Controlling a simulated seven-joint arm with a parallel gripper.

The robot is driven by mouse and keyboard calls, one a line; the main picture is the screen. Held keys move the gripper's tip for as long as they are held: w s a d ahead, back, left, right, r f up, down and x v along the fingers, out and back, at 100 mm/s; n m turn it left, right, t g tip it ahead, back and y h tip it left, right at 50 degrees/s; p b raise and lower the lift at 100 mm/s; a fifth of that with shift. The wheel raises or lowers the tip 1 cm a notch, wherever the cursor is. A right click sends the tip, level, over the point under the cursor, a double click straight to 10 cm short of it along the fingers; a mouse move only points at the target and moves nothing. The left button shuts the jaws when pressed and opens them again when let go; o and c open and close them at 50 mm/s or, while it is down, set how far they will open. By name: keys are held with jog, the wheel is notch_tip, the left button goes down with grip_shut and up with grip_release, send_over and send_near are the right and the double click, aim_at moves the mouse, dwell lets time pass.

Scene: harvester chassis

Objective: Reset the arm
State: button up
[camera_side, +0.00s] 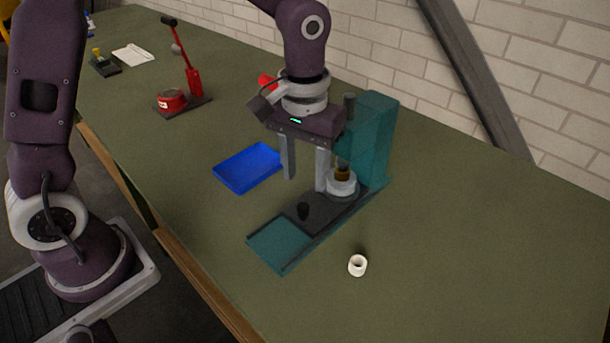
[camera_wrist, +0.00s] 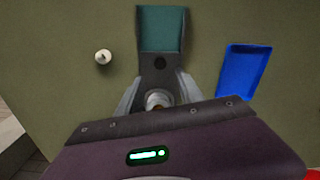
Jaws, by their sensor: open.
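My gripper (camera_side: 304,175) is open, its two fingers pointing down above the dark bed of a teal fixture (camera_side: 372,125). In the side view its right finger is close to a light grey round part with a brass-coloured piece (camera_side: 342,180) at the fixture's upright. In the wrist view my gripper (camera_wrist: 158,108) has its fingers to either side of this grey round part (camera_wrist: 158,98), and I cannot tell whether they touch it. The wrist view also shows the teal plate (camera_wrist: 161,28) at the bed's end.
A blue tray (camera_side: 245,168) lies left of the fixture, and a white ring (camera_side: 357,265) stands in front of it. A red lever tool (camera_side: 192,85), a red tin (camera_side: 171,100), a stamp-like item (camera_side: 103,63) and white paper (camera_side: 133,54) are farther back. The green table's right side is clear.

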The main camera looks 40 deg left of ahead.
jog(key=s+a+r+m+t, duration=0.1)
jog(key=s+a+r, duration=0.3)
jog(key=s, duration=0.5)
jog(key=s+a+r+m+t, duration=0.2)
jog(key=s+a+r+t, duration=0.2)
jog(key=s+r, duration=0.3)
jog(key=s, duration=0.3)
jog(key=shift+a+t, duration=0.2)
jog(key=shift+t, duration=0.1)
